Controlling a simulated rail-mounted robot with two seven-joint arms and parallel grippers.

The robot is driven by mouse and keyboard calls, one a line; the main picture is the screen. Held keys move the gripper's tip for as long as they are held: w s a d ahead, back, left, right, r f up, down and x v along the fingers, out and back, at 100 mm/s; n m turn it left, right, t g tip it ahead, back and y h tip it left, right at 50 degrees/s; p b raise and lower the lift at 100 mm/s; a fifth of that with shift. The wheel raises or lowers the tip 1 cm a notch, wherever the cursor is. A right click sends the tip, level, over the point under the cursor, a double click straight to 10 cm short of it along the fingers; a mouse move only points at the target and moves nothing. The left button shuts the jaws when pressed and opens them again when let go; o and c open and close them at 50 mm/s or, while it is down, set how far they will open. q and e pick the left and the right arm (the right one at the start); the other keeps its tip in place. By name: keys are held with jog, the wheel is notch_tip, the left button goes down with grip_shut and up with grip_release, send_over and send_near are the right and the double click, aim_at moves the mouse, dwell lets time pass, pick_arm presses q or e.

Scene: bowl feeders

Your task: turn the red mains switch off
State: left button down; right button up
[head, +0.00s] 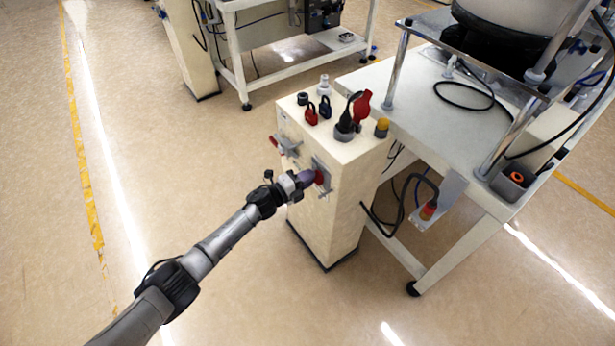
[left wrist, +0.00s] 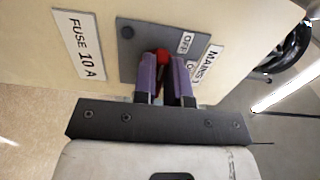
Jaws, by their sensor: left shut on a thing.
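The red mains switch (head: 319,177) is on a grey plate on the front face of the cream cabinet. In the left wrist view the red switch (left wrist: 162,60) shows between and just beyond the purple fingertips, beside labels reading OFF and MAINS. My left gripper (head: 307,178) is at the switch, shut on its handle; in the left wrist view the fingers (left wrist: 167,78) are close together around it. The fingers hide most of the handle, so its exact angle is hard to tell. My right gripper is not in view.
The cream cabinet (head: 335,215) carries red and black padlocks (head: 311,113), a red plug and other small parts on top. A second red-handled switch (head: 277,145) is left of the mains switch. A white frame table (head: 430,115) stands to the right. The floor at left is clear.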

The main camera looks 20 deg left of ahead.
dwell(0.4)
pick_arm(q)
jog(key=c, duration=1.2)
grip_release()
jog(key=shift+o, duration=0.2)
jog(key=shift+s, duration=0.1)
jog(key=p+v, duration=0.5)
jog(key=v, duration=0.8)
jog(key=shift+s+a, duration=0.2)
jog(key=shift+s, duration=0.05)
